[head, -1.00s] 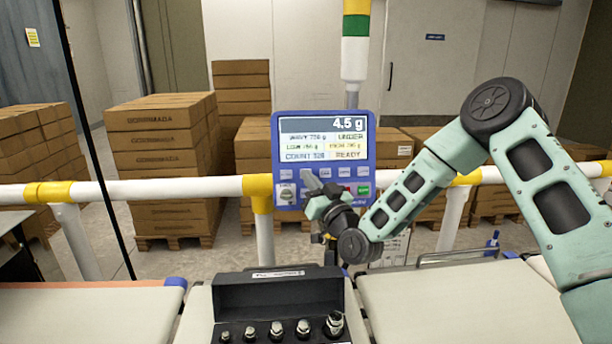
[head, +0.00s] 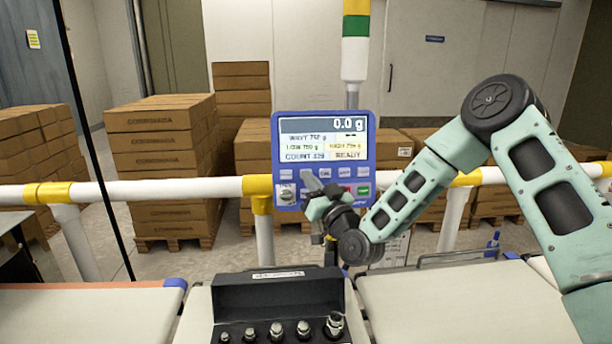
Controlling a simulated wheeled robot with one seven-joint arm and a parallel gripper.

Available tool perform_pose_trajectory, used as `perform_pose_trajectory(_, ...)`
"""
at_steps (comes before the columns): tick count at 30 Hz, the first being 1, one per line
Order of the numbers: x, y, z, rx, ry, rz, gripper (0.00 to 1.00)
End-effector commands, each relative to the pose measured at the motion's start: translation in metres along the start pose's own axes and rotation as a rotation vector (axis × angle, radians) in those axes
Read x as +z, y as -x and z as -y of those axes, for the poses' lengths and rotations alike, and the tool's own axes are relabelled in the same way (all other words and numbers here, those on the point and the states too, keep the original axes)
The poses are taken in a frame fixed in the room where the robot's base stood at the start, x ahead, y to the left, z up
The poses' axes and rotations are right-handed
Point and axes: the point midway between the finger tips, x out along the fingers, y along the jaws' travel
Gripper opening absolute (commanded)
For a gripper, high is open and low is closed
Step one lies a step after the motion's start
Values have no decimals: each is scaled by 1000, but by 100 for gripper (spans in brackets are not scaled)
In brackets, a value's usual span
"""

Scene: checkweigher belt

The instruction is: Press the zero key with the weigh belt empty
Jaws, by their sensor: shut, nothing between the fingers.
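The blue control panel (head: 367,150) stands on the rail, and its screen (head: 318,140) reads 0.0 g and READY. A row of small pale keys (head: 344,173) runs below the screen. My gripper (head: 311,182) is shut and empty, with its tips at the left part of this key row. It covers part of the keys, so the label under it is hidden and I cannot tell whether it touches. Pale belt surfaces show at the left (head: 80,312) and right (head: 450,305), with nothing lying on their visible parts. I cannot tell which section is the weigh belt.
An open dark case (head: 275,291) with several metal weights (head: 303,330) stands at the front middle, below my gripper. A white and yellow rail (head: 160,190) crosses behind the belts. Stacked cartons (head: 160,150) stand beyond it. A signal light column (head: 355,45) rises behind the panel.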

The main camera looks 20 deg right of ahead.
Motion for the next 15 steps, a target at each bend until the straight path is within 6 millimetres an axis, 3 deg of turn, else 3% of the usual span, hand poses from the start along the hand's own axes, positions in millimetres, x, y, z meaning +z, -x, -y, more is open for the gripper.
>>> perform_pose_trajectory(15,-5,7,6,-2,0,0,0)
